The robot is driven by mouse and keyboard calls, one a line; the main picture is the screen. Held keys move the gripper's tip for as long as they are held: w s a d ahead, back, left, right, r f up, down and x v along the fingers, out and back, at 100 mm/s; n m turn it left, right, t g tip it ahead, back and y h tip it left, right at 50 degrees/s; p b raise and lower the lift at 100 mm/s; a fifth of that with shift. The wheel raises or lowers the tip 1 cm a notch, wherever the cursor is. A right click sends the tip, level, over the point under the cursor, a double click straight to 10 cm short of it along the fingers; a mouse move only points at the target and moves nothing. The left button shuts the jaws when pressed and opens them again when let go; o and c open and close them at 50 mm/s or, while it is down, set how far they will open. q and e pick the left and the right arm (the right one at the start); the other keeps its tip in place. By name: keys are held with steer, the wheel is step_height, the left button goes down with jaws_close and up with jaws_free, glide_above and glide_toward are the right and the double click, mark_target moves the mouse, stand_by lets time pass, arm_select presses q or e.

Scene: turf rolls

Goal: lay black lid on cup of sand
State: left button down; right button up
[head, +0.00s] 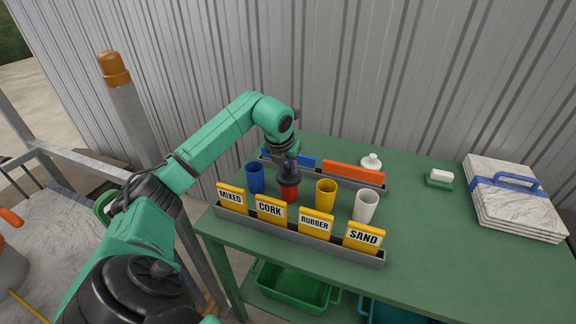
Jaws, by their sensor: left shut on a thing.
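My left gripper (288,164) points down over the red cup (289,194) and is shut on the black lid (289,179). The dark lid shows at the red cup's top; I cannot tell whether it touches the rim. The white cup (364,208) stands upright and uncovered behind the yellow SAND sign (363,237), at the right end of the cup row. Its contents are not visible. My right gripper is not in view.
A blue cup (255,179) and a yellow cup (325,194) flank the red one. A grey sign rack (305,238) runs in front. Behind are a rack with blue and orange strips (353,173) and a white knobbed lid (371,161).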

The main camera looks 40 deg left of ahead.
arm_select(q)
steer(key=c, duration=0.6)
jaws_free()
steer(key=shift+c, duration=0.2)
steer(key=shift+r, duration=0.15)
steer(key=shift+r+p, duration=0.5)
steer(key=shift+p, duration=0.1)
steer(key=b+v, duration=0.1)
steer(key=v, duration=1.1)
steer(key=shift+d+f, duration=0.1)
